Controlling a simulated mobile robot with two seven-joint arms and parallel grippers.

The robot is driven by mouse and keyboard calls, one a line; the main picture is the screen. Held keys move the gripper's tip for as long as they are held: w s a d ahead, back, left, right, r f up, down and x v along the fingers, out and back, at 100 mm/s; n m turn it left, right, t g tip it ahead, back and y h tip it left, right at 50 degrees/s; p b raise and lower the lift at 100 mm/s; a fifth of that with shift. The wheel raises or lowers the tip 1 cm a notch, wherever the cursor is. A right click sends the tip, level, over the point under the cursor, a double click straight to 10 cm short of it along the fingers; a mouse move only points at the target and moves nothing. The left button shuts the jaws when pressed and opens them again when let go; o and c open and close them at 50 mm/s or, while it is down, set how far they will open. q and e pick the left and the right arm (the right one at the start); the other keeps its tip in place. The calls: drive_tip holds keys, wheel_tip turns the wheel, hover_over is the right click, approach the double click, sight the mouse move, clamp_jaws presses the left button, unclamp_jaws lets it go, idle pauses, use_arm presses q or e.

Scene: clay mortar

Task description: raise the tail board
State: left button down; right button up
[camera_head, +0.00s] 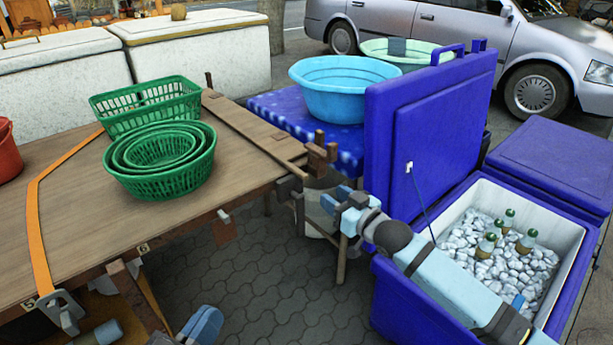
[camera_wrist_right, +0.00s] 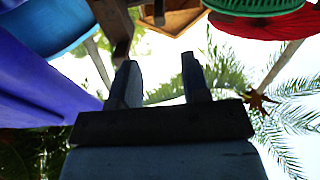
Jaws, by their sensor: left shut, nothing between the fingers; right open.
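The tail board appears to be the long narrow wooden plank (camera_head: 252,130) along the right end of the wooden bed (camera_head: 75,215); its exact tilt is hard to tell. My right gripper (camera_head: 300,190) is by its near corner, close to a brown wooden post (camera_head: 321,150). In the right wrist view, the right gripper (camera_wrist_right: 160,78) has its fingers apart with nothing between them. A brown wooden piece (camera_wrist_right: 115,22) is just beyond the fingers; contact cannot be told. My left gripper (camera_head: 190,330) is mostly cut off at the bottom edge, low in front of the bed, shut and empty.
Green baskets (camera_head: 160,180) and an orange strap (camera_head: 38,220) lie on the bed. An open blue cooler (camera_head: 565,290) with ice and bottles stands on the right, its lid (camera_head: 425,135) upright near my right arm. A blue basin (camera_head: 343,95) sits behind. Paving (camera_head: 270,280) below is clear.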

sight(307, 178)
use_arm(q)
drive_tip(key=f+g+b, duration=0.1)
drive_tip(key=f, duration=0.2)
drive_tip(key=f+g+b, duration=0.1)
drive_tip(key=f+b, duration=0.1)
drive_tip(key=f, duration=0.1)
drive_tip(key=shift+w+d+m+g, duration=0.1)
drive_tip(key=shift+d+m+g, duration=0.1)
drive_tip(key=shift+m+g, duration=0.1)
use_arm(e)
drive_tip(key=x, duration=1.1)
drive_tip(key=shift+w+a, duration=0.15)
drive_tip(key=shift+w, duration=0.05)
drive_tip(key=shift+c, duration=0.4)
clamp_jaws()
